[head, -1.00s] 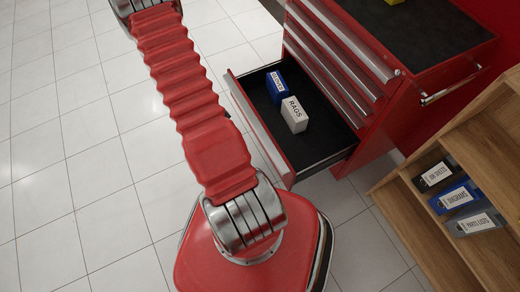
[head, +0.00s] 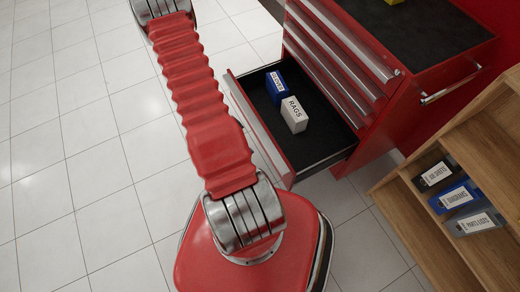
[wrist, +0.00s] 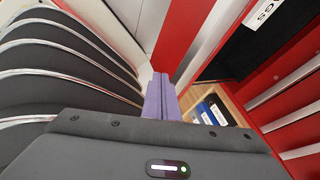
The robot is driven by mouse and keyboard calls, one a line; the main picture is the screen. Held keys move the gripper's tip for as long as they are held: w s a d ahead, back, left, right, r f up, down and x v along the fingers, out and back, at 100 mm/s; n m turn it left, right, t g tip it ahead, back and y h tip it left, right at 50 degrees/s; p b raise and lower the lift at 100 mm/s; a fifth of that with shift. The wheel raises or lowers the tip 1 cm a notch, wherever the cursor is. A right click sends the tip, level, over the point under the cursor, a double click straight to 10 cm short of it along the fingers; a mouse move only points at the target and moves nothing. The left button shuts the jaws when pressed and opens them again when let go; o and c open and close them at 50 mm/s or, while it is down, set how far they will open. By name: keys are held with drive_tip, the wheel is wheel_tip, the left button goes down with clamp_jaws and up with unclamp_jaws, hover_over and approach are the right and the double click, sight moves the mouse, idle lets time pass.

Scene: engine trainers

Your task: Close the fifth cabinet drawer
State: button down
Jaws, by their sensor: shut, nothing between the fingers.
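The open drawer (head: 262,132) is the lowest one showing on the red tool cabinet (head: 395,120), pulled well out. It has a dark lining, and a blue box (head: 275,86) and a white box marked RAGS (head: 294,115) sit inside. In the wrist view the drawer's red front with its pale strip (wrist: 214,42) runs down from the top, to the right of my fingers. My gripper (wrist: 160,97) is shut and empty, its purple fingers together on the outer side of that front. I cannot tell whether they touch it. The gripper is outside the head view.
The cabinet's upper drawers (head: 335,55) are shut. A wooden shelf (head: 470,135) with labelled black, blue and grey boxes stands at the right. A side handle (head: 450,88) sticks out from the cabinet. The tiled floor (head: 80,170) at the left is clear.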

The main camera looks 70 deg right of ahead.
drive_tip(key=s+d+f, duration=0.2)
drive_tip(key=s+d, duration=0.1)
drive_tip(key=s, duration=0.1)
drive_tip(key=shift+s+f, duration=0.2)
drive_tip(key=shift+s, duration=0.15)
